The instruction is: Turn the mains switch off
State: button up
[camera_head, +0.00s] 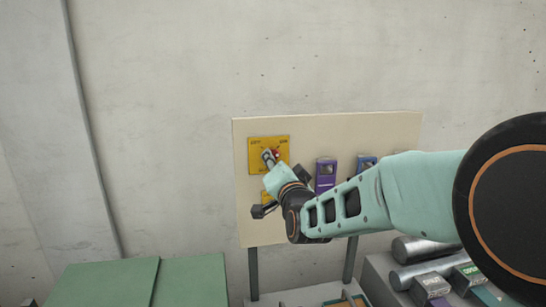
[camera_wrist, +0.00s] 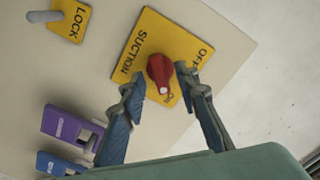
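A red rotary knob (camera_wrist: 158,68) sits on a yellow plate (camera_wrist: 133,50) in the wrist view. The plate reads SUCTION, with OFF at one corner and ON beside the knob; I see no switch marked mains. The knob's white tip points toward ON. My gripper (camera_wrist: 160,78) is open, with one finger on each side of the knob; clear gaps show, and contact cannot be told. In the head view my gripper (camera_head: 269,157) is in front of the upper left yellow plate (camera_head: 256,143), partly hiding it.
The cream panel (camera_head: 400,128) stands before a concrete wall. A purple unit (camera_head: 326,168) and a blue unit (camera_head: 366,162) are right of the plate. A LOCK plate with a grey lever (camera_wrist: 44,16) is nearby. Metal rollers (camera_head: 425,248) lie at lower right.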

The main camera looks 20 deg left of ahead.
jog(key=shift+w+a, duration=0.1)
jog(key=shift+w, duration=0.05)
grip_shut()
jog(key=shift+f+n+b, duration=0.1)
jog(key=shift+n+b, duration=0.2)
jog(key=shift+b, duration=0.5)
jog(key=n+b, duration=0.4)
jog(key=n, duration=0.1)
jog(key=n+b, duration=0.4)
jog(key=n, duration=0.2)
jog(key=n+b, duration=0.5)
jog(key=n, duration=0.1)
jog(key=shift+r, duration=0.25)
jog(key=shift+n, duration=0.3)
